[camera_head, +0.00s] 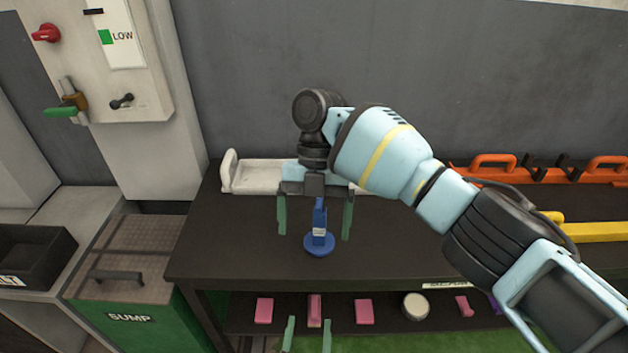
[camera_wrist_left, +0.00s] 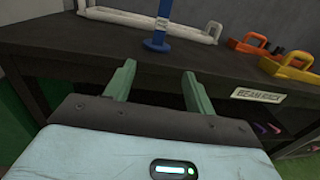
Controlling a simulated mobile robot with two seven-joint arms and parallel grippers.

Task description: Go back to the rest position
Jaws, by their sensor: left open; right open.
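My right gripper (camera_head: 315,217) is open over the dark bench, its green fingers apart on either side of a blue post with a round base (camera_head: 319,242). The post stands upright on the bench and carries a small white label. I cannot tell whether the fingers touch it. My left gripper (camera_head: 307,338) is at the bottom edge of the head view, below the bench front, open and empty. In the left wrist view its green fingers (camera_wrist_left: 157,83) point at the bench front, with the blue post (camera_wrist_left: 158,38) beyond them.
The dark bench (camera_head: 225,240) also holds a white tray (camera_head: 255,178) and orange-handled items (camera_head: 490,168). Pink blocks (camera_head: 364,311) and a round pale item (camera_head: 416,306) lie on the lower shelf. A green sump box (camera_head: 140,318) stands left. A control panel (camera_head: 100,60) hangs above.

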